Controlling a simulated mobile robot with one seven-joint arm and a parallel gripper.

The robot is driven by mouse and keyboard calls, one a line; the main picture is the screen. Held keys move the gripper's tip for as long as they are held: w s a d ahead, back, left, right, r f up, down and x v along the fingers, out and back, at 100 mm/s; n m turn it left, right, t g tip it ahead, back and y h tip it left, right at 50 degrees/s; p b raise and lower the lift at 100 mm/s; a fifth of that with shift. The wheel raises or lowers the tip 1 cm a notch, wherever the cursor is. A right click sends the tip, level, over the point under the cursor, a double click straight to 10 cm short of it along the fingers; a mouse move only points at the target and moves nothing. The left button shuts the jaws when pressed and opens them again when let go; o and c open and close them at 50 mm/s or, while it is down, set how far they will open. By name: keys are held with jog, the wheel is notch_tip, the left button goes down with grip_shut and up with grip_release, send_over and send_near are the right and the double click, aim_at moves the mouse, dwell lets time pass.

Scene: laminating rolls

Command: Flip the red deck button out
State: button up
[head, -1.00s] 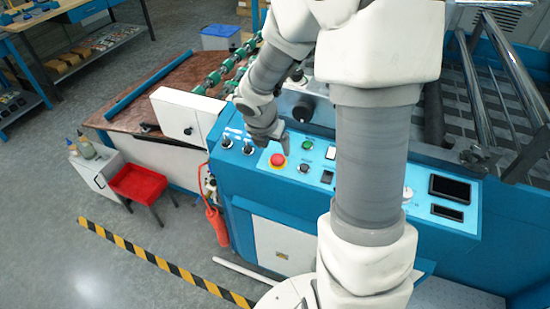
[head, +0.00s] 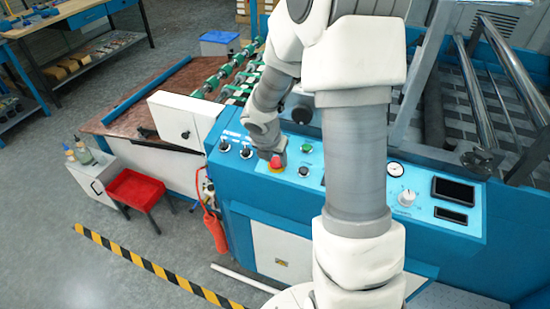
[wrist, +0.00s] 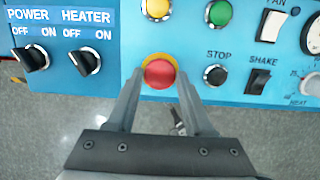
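The red deck button (wrist: 159,73) is a round mushroom head on a yellow ring, set in the blue control panel; it also shows in the head view (head: 275,163). My gripper (wrist: 160,90) is open in the wrist view, with one finger on each side of the button. The fingertips reach about level with the red head; whether they touch it I cannot tell. In the head view my gripper (head: 273,156) hangs right over the button and partly covers it.
Beside the button are a black STOP button (wrist: 215,75), a green button (wrist: 217,14), a yellow button (wrist: 156,8) and the SHAKE switch (wrist: 258,82). POWER (wrist: 33,58) and HEATER (wrist: 86,58) knobs are at left. A red stool (head: 137,187) stands on the floor.

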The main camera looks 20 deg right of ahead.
grip_shut()
dwell(1.0)
